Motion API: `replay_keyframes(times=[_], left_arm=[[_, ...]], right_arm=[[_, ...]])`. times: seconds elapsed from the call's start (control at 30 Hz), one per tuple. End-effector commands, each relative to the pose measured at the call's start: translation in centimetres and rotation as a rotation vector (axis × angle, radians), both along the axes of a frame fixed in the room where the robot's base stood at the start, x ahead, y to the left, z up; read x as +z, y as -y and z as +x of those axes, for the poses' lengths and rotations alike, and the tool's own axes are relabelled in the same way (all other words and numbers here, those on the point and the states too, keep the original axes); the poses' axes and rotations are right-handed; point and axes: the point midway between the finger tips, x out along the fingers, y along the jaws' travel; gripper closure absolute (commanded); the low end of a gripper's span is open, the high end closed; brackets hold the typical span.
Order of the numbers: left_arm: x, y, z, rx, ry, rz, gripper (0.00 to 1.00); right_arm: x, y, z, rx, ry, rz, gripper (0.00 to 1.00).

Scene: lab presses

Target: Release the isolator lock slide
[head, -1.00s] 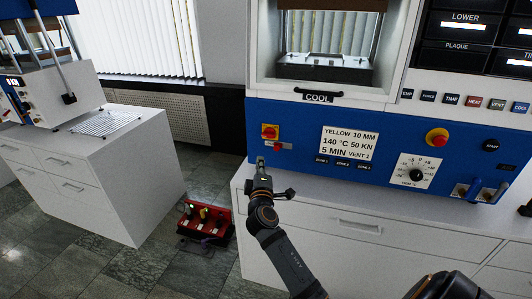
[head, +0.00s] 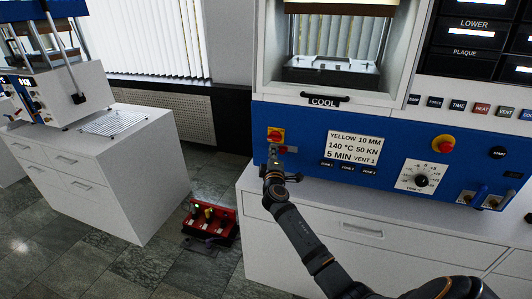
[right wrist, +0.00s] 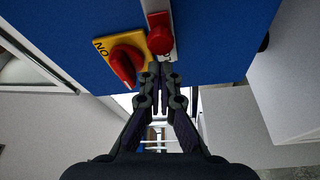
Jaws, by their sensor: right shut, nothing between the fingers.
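The isolator is a yellow plate with a red rotary knob (head: 276,134) on the blue press front; it also shows in the right wrist view (right wrist: 124,62), marked ON. Beside it, the lock slide is a pale strip with a red knob (right wrist: 160,39); in the head view the red knob (head: 283,149) sits just below the isolator. My right gripper (head: 274,151) is shut and empty, its fingertips (right wrist: 160,76) close to the slide's red knob. I cannot tell whether they touch it. My left gripper is not in view.
A recipe card (head: 353,147), a red emergency button (head: 443,144) and a dial (head: 421,179) are on the same panel. A red lockout box (head: 210,220) stands on the floor, left of the white cabinet (head: 340,229).

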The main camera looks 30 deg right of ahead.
Motion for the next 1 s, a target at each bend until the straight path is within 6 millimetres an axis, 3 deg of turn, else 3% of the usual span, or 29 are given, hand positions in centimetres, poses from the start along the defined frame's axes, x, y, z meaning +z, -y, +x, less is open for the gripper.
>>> replay_keyframes(times=[0.5, 0.77, 1.0], left_arm=[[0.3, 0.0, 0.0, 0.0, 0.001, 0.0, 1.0], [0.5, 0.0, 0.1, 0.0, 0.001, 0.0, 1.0], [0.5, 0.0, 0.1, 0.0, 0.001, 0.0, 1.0]], right_arm=[[-0.3, 0.8, -1.0, 0.0, 0.0, 0.0, 1.0], [-0.3, 3.0, -3.6, 0.0, -0.002, -0.003, 1.0], [-0.3, 3.2, -3.7, -0.002, -0.002, 0.0, 1.0]])
